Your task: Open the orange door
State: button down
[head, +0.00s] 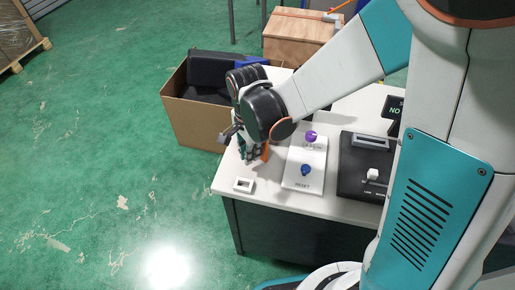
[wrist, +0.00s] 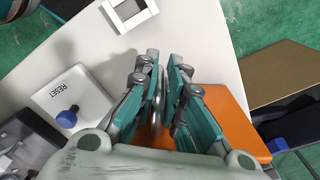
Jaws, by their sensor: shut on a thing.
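The orange door (wrist: 228,108) shows in the wrist view as a flat orange panel below and to the right of my fingers. In the wrist view my gripper (wrist: 163,70) is shut on a grey metal bar (wrist: 157,98), which looks like the door's handle. My fingers and palm cover much of the bar and part of the door, so the door's angle is hard to tell.
On the white table (head: 225,181) are a white square frame (head: 243,185), a panel with a blue RESET knob (head: 305,170) and a purple knob (head: 310,136), and a black device (head: 360,180). Green floor lies clear at left.

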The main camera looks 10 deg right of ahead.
jog(key=shift+s+a+m, duration=0.15)
jog(key=shift+a+m, duration=0.45)
jog(key=shift+m, duration=0.1)
jog(key=shift+a, duration=0.7)
jog(key=c, duration=1.7)
grip_release()
jog(key=shift+s, duration=0.1)
jog(key=shift+a, duration=0.1)
